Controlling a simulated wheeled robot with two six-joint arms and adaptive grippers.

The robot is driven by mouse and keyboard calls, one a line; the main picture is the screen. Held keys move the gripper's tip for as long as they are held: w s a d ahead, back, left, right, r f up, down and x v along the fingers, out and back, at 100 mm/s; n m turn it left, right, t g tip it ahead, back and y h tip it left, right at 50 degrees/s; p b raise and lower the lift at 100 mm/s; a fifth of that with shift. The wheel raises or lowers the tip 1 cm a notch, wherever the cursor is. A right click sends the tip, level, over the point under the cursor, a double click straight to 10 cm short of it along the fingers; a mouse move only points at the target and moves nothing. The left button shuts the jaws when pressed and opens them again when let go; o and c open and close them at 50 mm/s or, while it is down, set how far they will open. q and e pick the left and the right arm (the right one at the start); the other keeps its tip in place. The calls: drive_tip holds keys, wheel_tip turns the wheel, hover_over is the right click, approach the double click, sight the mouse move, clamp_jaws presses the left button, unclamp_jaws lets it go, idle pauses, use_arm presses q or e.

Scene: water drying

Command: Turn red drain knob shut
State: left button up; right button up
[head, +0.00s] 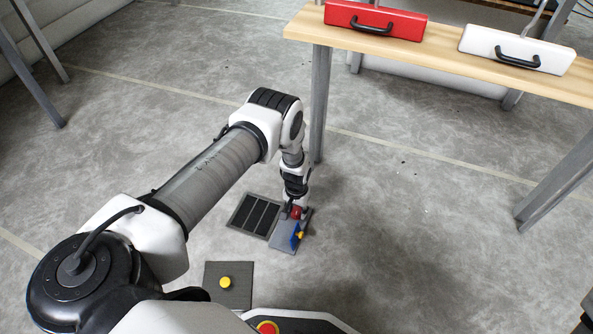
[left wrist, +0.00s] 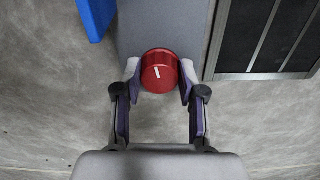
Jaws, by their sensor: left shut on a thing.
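The red drain knob (left wrist: 160,72) is round with a white mark on its face, and sits at the edge of a grey plate (left wrist: 133,35) in the left wrist view. My left gripper (left wrist: 159,78) is shut on the knob, with a finger on each side of it. In the head view the left gripper (head: 295,208) reaches down to the floor, and the red knob (head: 296,212) shows small and partly covered at its fingertips. The white mark is tilted slightly from upright in the left wrist view. My right gripper does not show.
A dark slatted drain grate (head: 256,216) lies beside the plate. A blue part (head: 295,236) with a yellow piece stands on the plate. A grey plate with a yellow button (head: 225,282) lies nearer. A wooden table (head: 445,50) carries a red case (head: 375,20) and a white case (head: 515,50).

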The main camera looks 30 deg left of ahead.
use_arm(q)
drive_tip(key=n, duration=0.4)
drive_tip(key=n+p, duration=0.1)
drive_tip(key=n, duration=0.7)
drive_tip(key=shift+w, duration=0.1)
drive_tip(key=shift+n, duration=1.9)
drive_tip(key=o, duration=1.1)
drive_tip(key=shift+o, duration=0.2)
drive_tip(key=shift+d, duration=0.1)
